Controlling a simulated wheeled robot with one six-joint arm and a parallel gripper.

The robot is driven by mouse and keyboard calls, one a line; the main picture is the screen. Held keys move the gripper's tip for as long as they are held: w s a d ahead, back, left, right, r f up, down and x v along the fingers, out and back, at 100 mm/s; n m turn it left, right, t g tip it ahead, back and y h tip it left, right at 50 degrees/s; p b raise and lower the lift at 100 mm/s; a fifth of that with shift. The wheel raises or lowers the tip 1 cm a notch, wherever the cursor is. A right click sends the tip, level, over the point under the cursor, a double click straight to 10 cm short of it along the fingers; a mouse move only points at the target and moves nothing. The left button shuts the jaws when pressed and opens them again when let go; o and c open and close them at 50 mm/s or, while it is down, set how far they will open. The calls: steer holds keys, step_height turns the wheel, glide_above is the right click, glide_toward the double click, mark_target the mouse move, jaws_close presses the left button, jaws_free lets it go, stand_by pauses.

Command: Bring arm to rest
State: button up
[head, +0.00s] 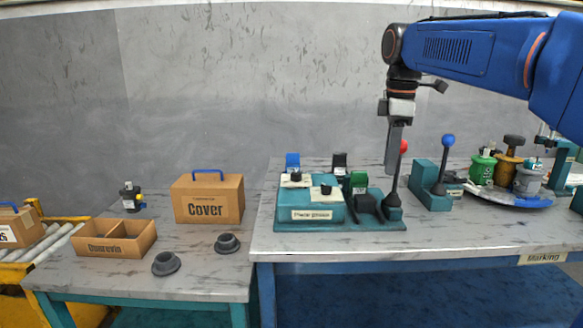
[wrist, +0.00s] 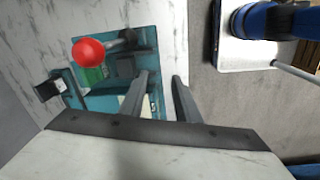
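My blue arm (head: 470,50) reaches in from the upper right of the head view. My gripper (head: 391,168) hangs fingers down over the teal press fixture (head: 375,224). In the head view it partly covers the lever with the red ball (head: 403,147). In the wrist view the two fingers (wrist: 164,76) stand apart with a gap and nothing between them. The red ball (wrist: 88,53) shows to their left there, apart from them.
A second lever with a blue ball (head: 448,140) stands just right. A round tray (head: 510,200) with coloured parts is farther right. On the left table are a Cover box (head: 208,200), a divided box (head: 116,240) and two grey rings (head: 166,264). The air above the left table is clear.

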steer(key=s+d+f+m+t, duration=0.2)
steer(key=s+f+m, duration=0.5)
steer(key=s+f, duration=0.6)
steer(key=s+d+f+m+t, duration=0.2)
steer(key=s+f+m, duration=0.6)
steer(key=s+f, duration=0.5)
steer(key=shift+s+d, duration=0.65)
steer(key=shift+s, duration=0.35)
